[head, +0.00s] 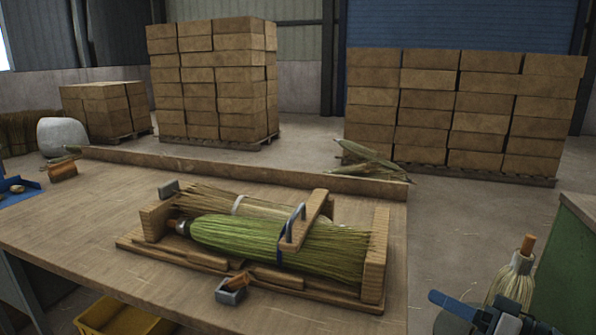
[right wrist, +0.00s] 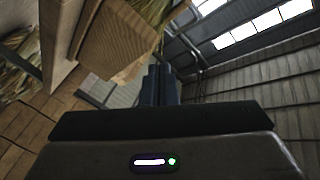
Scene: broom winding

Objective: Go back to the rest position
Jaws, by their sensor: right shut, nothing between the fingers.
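My right gripper (head: 437,298) is at the lower right of the head view, off the right end of the workbench (head: 70,215). It is shut and empty, and its fingers point left. In the right wrist view the closed dark fingers (right wrist: 160,84) stand together. A wooden cradle (head: 375,265) on the bench holds a green broom bundle (head: 235,235) and a paler straw bundle (head: 215,199) behind it. A wooden bar with a metal handle (head: 295,222) lies across them. My left gripper is out of view.
A pale straw broom (head: 512,275) with an orange-brown handle stands close beside my right gripper. A green cabinet (head: 575,245) is at the right edge. A small metal box (head: 231,291) sits on the bench front, with a yellow bin (head: 130,318) below. Stacked cartons (head: 470,110) stand behind.

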